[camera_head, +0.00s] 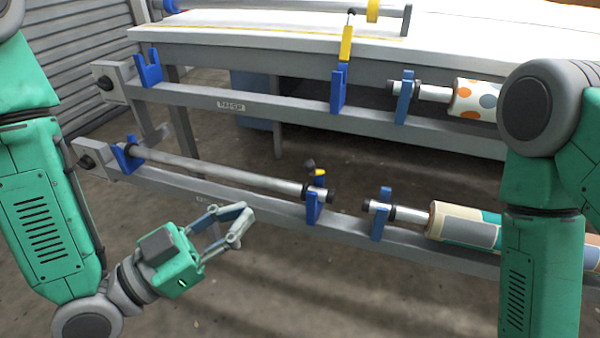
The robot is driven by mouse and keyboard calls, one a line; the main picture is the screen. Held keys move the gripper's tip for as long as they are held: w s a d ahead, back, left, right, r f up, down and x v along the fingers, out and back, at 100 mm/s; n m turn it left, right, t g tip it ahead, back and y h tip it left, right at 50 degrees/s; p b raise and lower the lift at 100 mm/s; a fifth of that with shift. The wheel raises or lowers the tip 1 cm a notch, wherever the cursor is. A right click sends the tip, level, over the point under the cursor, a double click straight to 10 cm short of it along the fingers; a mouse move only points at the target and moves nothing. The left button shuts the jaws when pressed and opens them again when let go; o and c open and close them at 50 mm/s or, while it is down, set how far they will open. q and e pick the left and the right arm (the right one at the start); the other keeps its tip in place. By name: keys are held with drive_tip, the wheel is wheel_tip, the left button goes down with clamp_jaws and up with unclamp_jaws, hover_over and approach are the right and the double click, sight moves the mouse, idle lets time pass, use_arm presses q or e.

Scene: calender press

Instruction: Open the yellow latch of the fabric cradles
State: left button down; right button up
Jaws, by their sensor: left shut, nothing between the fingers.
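The lower rail has a blue cradle (313,206) holding the right end of a bare metal roller (220,170). A small yellow latch (320,173) shows at the top of this cradle; its exact position is hard to tell. On the upper rail, another blue cradle (338,92) has a longer yellow latch (347,44) standing up, with no roller in it. My left gripper (240,226) is shut and empty, left of the lower cradle and in front of the lower rail, apart from both. My right gripper is out of the picture; only my right arm shows.
A patterned fabric roll (466,225) rests at the lower right, and a dotted roll (474,99) above it. A blue left cradle (148,68) stands on the upper rail (270,106). A white table (270,35) is behind. The floor below the lower rail is clear.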

sight(308, 171)
use_arm(q)
drive_tip(key=b+x, duration=0.1)
drive_tip(key=x, duration=0.9)
drive_tip(key=shift+w+d+b, duration=0.1)
drive_tip(key=shift+w+b, duration=0.3)
drive_tip(key=shift+w, duration=0.05)
drive_tip(key=shift+w+d+r+n+g+y+p, duration=0.7)
drive_tip(key=shift+w+p, duration=1.2)
drive_tip(key=shift+p, duration=2.4)
drive_tip(key=shift+w+d+r+n+g+y+p, duration=0.3)
drive_tip(key=shift+w+r+n+g+y+p, duration=1.1)
drive_tip(key=shift+p, duration=2.85)
drive_tip(key=shift+w+d+r+n+g+y+p, duration=0.15)
drive_tip(key=shift+w+d+n+g+y+p, duration=0.45)
drive_tip(key=shift+w+g+y+p, duration=2.5)
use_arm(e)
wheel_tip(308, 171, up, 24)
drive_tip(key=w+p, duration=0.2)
use_arm(q)
drive_tip(key=t+h, duration=0.1)
drive_tip(key=s+t+h, duration=0.1)
drive_tip(key=t+h, duration=0.1)
drive_tip(key=shift+s+a+h, duration=0.1)
drive_tip(key=shift+s+h, duration=0.15)
drive_tip(key=shift+h, duration=0.15)
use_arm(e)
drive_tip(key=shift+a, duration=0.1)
use_arm(q)
drive_tip(key=shift+r+p, duration=0.15)
drive_tip(key=shift+p, duration=0.2)
